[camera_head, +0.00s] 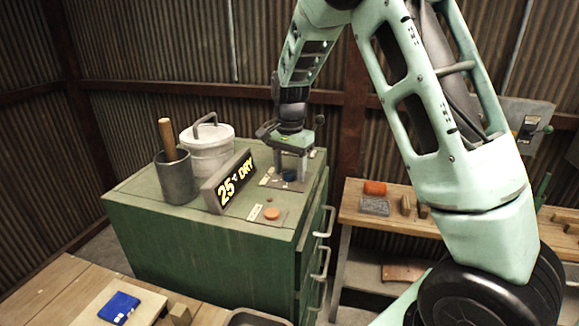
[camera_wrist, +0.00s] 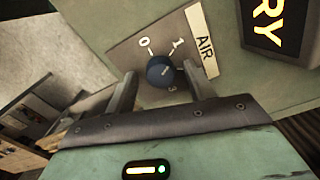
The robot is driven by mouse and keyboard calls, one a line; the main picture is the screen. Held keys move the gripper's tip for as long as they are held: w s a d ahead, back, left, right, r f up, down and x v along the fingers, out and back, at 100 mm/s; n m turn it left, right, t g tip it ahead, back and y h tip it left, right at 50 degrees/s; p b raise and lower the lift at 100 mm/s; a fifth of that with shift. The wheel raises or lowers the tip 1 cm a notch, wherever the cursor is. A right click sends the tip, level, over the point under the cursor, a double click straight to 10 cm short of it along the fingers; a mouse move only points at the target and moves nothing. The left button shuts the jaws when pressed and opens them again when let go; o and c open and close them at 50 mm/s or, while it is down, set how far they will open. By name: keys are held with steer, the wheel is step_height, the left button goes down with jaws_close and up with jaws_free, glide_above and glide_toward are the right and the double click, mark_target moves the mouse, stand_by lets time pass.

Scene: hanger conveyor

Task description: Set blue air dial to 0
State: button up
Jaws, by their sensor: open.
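The blue air dial (camera_wrist: 161,70) is a round knob on a metal plate with an AIR label (camera_wrist: 203,42) beside it. Marks 0 (camera_wrist: 145,44), 1 (camera_wrist: 178,44) and 3 show around it; which mark it points to I cannot tell. The dial also shows on the green cabinet top in the head view (camera_head: 290,176), partly hidden by my gripper. My gripper (camera_wrist: 159,76) is open, with one finger on each side of the dial. Whether either finger touches it I cannot tell. In the head view my gripper (camera_head: 291,163) points down over the dial.
A black sign reading 25°C DRY (camera_head: 234,181) stands on the cabinet (camera_head: 200,250), close to the dial. An orange knob (camera_head: 271,213) is nearer the front. A white lidded pot (camera_head: 207,152) and a grey cup (camera_head: 175,178) stand at left. A wooden workbench (camera_head: 390,220) is to the right.

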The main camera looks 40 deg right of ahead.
steer(key=c, duration=1)
steer(key=shift+n, duration=0.3)
steer(key=n, duration=0.5)
steer(key=shift+n+b, duration=0.3)
steer(key=shift+b, duration=0.05)
steer(key=n, duration=0.5)
steer(key=shift+r+n, duration=0.1)
steer(key=shift+n, duration=0.2)
steer(key=shift+w, duration=0.1)
steer(key=o, duration=1)
